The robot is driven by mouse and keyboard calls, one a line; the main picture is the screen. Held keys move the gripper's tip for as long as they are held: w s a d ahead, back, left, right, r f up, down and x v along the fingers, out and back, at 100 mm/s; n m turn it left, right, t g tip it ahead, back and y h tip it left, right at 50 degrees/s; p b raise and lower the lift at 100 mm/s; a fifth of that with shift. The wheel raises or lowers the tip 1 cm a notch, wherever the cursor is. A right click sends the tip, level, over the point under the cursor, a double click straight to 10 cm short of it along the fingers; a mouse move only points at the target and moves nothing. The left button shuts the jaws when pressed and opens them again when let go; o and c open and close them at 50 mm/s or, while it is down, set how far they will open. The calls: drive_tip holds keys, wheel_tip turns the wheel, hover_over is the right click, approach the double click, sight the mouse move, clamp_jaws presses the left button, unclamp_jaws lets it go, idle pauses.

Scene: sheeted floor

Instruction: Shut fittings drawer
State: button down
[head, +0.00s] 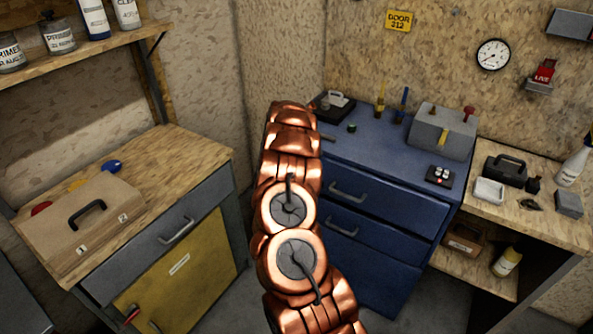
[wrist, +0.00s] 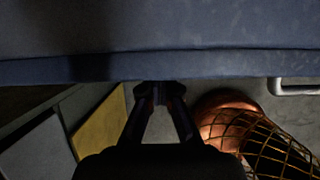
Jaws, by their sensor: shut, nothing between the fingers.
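A blue cabinet (head: 380,145) stands right of centre in the head view. It has an upper drawer (head: 400,205) and a lower drawer (head: 375,250), each with a grey handle. Both look shut or nearly so; my arm hides their left ends. No label shows which is the fittings drawer. My gripper (wrist: 160,92) is shut and empty in the wrist view, its tips at the lower edge of a close blue surface (wrist: 160,35). I cannot tell whether they touch. A grey handle (wrist: 295,87) shows to the right. In the head view my arm hides the gripper.
A wooden-topped cabinet (head: 195,150) with a grey drawer (head: 165,245) and yellow door (head: 190,275) stands left, bearing a toolbox (head: 80,222). A grey box (head: 443,130) sits on the blue cabinet. A wooden bench (head: 545,225) with small items adjoins it right. Little floor shows between cabinets.

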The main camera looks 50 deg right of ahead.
drive_tip(key=shift+d+r, duration=0.3)
drive_tip(key=shift+d, duration=0.15)
drive_tip(key=shift+a, duration=0.1)
drive_tip(key=s+a+r+b, duration=0.1)
drive_tip(key=a+r+b, duration=0.3)
drive_tip(key=a+r, duration=0.4)
drive_tip(key=shift+s+r, duration=0.25)
drive_tip(key=shift+r, duration=0.1)
idle(0.5)
drive_tip(key=shift+a, duration=0.15)
